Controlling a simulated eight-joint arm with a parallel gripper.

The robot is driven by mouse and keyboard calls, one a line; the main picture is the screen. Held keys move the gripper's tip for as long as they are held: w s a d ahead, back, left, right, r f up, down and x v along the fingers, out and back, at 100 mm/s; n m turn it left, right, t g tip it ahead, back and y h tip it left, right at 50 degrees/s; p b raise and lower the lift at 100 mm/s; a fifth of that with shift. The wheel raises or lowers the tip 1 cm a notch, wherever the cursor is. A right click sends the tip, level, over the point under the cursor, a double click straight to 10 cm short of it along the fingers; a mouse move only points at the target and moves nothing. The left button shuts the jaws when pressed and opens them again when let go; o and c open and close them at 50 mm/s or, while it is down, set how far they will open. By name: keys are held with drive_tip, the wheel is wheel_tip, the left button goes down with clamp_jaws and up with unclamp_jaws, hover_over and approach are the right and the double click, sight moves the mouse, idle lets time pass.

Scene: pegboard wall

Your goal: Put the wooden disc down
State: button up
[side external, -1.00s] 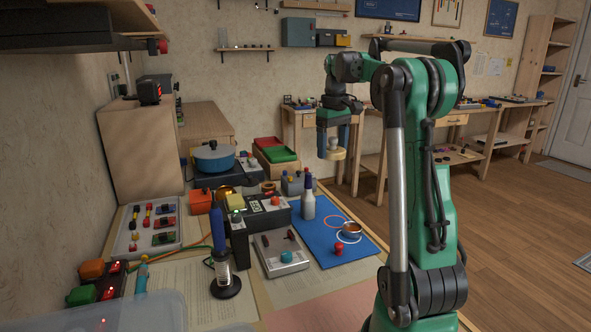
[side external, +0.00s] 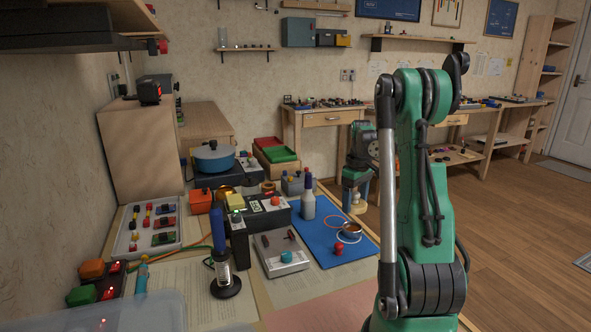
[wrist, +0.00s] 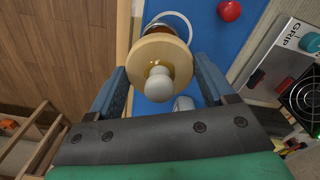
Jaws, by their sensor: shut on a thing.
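The wooden disc (wrist: 176,56) is pale and round, with a grey-white knob (wrist: 158,86) on top. My gripper (wrist: 161,78) is shut on it, with a blue finger on either side. In the side external view my gripper (side external: 356,194) points down at the right edge of the blue mat, and the disc (side external: 356,208) shows low between its fingers. Below the disc in the wrist view, a brown round cup is partly hidden inside a white ring (wrist: 183,21). The cup (side external: 351,229) stands in that ring on the blue mat (side external: 320,215).
A red knobbed piece (side external: 338,248) stands in front. A white bottle (side external: 308,205) stands at the mat's left side. A grey panel box (side external: 282,254) lies left of the mat.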

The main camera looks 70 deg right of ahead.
sight(352, 230)
drive_tip(key=shift+f, duration=2.5)
drive_tip(key=shift+f, duration=0.15)
drive_tip(key=o, duration=1.1)
drive_tip(key=shift+o, duration=0.2)
